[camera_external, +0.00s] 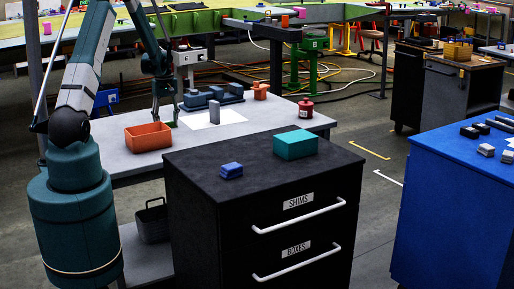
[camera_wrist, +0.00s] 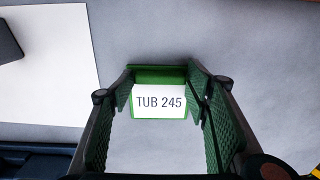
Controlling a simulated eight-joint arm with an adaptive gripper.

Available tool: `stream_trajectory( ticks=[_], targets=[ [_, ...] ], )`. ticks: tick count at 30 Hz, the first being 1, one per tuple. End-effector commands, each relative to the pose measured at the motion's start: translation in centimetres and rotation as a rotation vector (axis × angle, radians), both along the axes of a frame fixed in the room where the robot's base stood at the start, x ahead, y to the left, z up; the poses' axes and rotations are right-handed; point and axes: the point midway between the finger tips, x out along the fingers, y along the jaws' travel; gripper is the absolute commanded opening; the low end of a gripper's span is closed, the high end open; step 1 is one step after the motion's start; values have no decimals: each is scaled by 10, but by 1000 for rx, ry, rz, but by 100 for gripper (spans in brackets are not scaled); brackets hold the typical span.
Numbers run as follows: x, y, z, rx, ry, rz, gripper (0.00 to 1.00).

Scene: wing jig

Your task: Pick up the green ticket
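The green ticket (camera_wrist: 158,77) is a small flat card with a green border and a white face reading "TUB 245". It lies on the grey tabletop (camera_wrist: 260,60) in the wrist view. My gripper (camera_wrist: 162,92) is open, with one green-padded finger on each side of the ticket. The fingertips are near the ticket's side edges, and I cannot tell whether they touch it. In the outside view my gripper (camera_external: 165,116) points down at the grey table, between the orange bin and the white sheet. The ticket is mostly hidden there.
An orange bin (camera_external: 148,137) stands left of my gripper. A white sheet (camera_external: 212,118) bears a grey block (camera_external: 214,110). Dark blue fixtures (camera_external: 212,96) stand behind, with a red canister (camera_external: 306,107) to the right. A black cabinet (camera_external: 262,174) stands in front.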

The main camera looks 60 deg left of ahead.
Motion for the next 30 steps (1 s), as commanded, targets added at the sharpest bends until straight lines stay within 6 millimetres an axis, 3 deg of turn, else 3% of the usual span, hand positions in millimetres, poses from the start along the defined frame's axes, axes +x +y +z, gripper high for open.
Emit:
stream_trajectory(
  ticks=[4, 17, 23, 30],
  targets=[
    [0, 0, 0, 0, 0, 0, 30],
    [0, 0, 5, 0, 0, 0, 30],
    [0, 0, 23, 0, 0, 0, 30],
    [0, 0, 58, 0, 0, 0, 30]
  ],
)
